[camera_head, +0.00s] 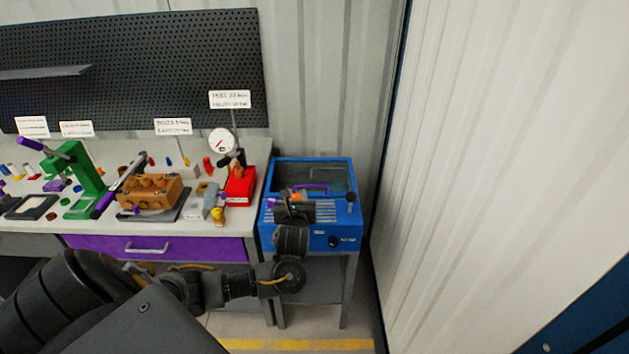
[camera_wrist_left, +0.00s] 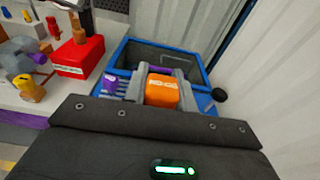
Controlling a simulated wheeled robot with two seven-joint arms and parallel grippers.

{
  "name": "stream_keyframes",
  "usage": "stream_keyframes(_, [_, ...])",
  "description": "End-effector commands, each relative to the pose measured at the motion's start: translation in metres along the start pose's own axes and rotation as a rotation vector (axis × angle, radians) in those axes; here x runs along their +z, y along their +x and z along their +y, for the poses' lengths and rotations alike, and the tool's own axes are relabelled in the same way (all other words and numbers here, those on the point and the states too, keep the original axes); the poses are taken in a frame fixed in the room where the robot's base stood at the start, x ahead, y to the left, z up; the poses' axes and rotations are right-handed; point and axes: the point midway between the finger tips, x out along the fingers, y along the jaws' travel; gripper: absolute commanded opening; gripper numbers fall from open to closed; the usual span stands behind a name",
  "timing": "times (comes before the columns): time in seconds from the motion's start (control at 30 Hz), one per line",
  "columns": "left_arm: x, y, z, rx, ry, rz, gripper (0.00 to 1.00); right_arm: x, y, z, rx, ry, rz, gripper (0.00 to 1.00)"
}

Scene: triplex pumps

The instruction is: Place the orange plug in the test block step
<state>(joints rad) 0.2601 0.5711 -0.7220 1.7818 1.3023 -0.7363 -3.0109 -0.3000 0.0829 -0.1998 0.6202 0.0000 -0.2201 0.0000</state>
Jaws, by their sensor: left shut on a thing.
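My left gripper (camera_head: 296,198) is over the blue box (camera_head: 338,219) at the right end of the bench. In the left wrist view it is shut on an orange block with white lettering (camera_wrist_left: 161,91), which I take to be the orange plug; a grey finger stands on each side. In the head view only a small bit of orange shows at the fingers. The gripper hides part of the box top, so I cannot tell whether the orange piece touches it. An orange-brown block (camera_head: 150,191) sits on a dark plate on the bench; no test block is clearly marked. My right gripper is not in view.
A red stand with a dial gauge (camera_head: 222,142) is left of the blue box. A green press (camera_head: 85,180) stands farther left. The box has a purple handle (camera_head: 312,187) and a dark knob (camera_head: 350,196). A white corrugated wall is close on the right.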

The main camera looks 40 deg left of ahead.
Motion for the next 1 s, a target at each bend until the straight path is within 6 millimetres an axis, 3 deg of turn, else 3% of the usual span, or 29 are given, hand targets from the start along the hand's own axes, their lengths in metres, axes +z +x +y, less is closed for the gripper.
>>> stream_keyframes(0.37, [0.000,0.000,-0.003,-0.004,0.000,0.001,0.03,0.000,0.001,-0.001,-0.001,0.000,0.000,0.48])
stream_keyframes(0.47, [0.005,-0.003,-0.022,-0.068,0.010,-0.001,0.03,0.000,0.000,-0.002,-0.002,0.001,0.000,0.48])
stream_keyframes(0.57, [0.021,-0.011,-0.054,-0.182,0.025,-0.003,0.03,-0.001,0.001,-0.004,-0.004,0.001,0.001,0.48])
stream_keyframes(0.67, [0.035,-0.028,-0.087,-0.332,0.049,-0.003,0.03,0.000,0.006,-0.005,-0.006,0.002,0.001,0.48])
stream_keyframes(0.8, [0.043,-0.066,-0.122,-0.551,0.082,-0.003,0.03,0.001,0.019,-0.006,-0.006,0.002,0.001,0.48])
stream_keyframes(1.0, [0.035,-0.136,-0.146,-0.846,0.128,-0.003,0.03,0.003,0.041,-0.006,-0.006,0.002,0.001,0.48])
